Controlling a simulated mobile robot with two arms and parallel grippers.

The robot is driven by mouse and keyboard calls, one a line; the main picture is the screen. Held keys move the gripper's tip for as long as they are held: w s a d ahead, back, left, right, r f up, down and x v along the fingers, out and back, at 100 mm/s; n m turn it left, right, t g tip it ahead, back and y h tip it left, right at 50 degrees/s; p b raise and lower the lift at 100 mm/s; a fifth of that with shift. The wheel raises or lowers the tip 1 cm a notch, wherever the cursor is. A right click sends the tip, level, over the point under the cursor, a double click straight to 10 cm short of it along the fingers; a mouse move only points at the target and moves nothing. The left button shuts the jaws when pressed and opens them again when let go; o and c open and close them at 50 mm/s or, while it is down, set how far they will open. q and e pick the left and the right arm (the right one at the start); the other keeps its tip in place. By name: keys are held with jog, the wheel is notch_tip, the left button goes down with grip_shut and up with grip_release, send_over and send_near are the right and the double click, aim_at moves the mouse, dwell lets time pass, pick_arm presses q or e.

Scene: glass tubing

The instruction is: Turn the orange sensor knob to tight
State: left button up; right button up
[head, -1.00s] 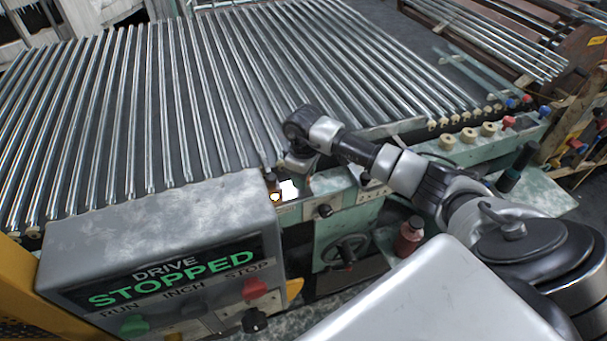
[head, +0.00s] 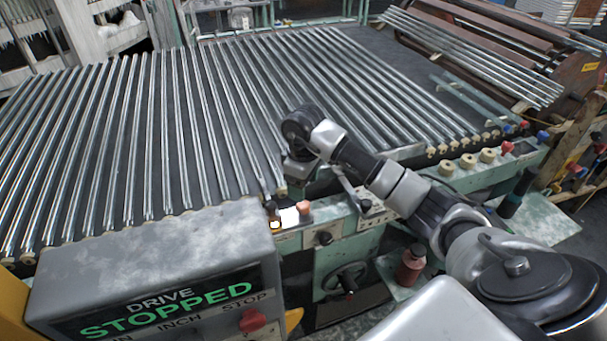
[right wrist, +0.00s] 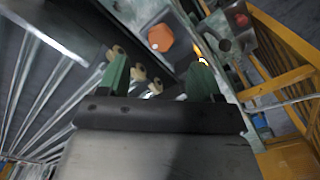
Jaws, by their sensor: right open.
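The orange knob (head: 304,207) stands on the green machine's front rail, just right of a small lit patch. In the right wrist view an orange hexagonal knob (right wrist: 160,37) shows beyond the fingertips, roughly between them. My right gripper (head: 298,176) hangs above and slightly behind the knob in the head view, apart from it. In the right wrist view its two green-tipped fingers (right wrist: 160,76) are spread wide with nothing between them. The knob's markings are too small to read. My left gripper is not in view.
A grey control box (head: 150,262) reading "DRIVE STOPPED" stands at the front left. Rows of glass tubes (head: 180,120) lie behind the rail. A black knob (head: 325,238), a handwheel (head: 348,278) and a red-brown bottle (head: 411,264) are at the front.

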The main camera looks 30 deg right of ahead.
aim_at(304, 204)
jog(key=shift+r, duration=2)
